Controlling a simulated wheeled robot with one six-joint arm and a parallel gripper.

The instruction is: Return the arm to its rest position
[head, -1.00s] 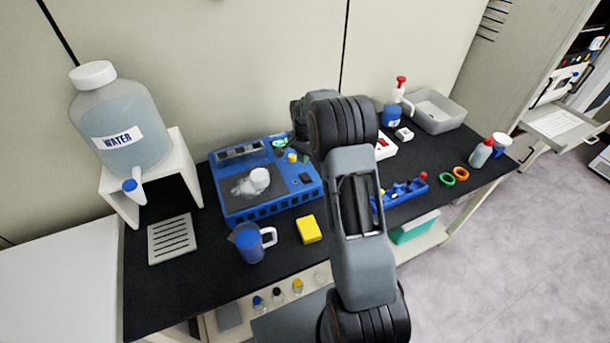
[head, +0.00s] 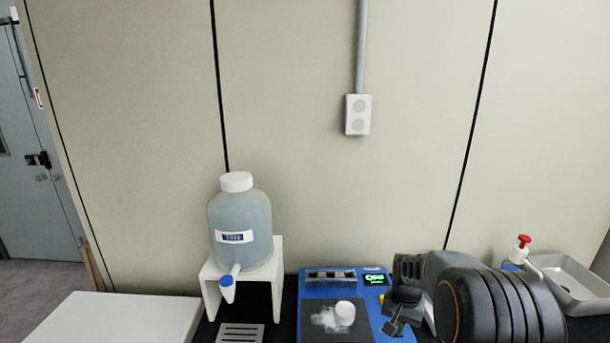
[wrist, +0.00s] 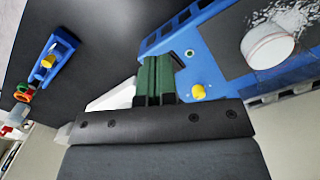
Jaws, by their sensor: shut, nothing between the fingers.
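My arm (head: 490,305) reaches in from the lower right of the head view, its big ribbed joint nearest the camera. My gripper (head: 395,318) is a dark shape beside the right side of the blue device in the head view. In the wrist view its green fingers (wrist: 158,76) are together with nothing between them. They show in front of the blue device's edge, near a yellow knob (wrist: 198,91). I cannot tell the gap between them and the device.
The blue device (head: 312,290) carries a white round cap (head: 345,312) and a lit green display (head: 375,280). A water jug (head: 240,215) stands on a white stand (head: 277,290) to the left. A pump bottle (head: 520,250) and grey basin (head: 575,285) are at right.

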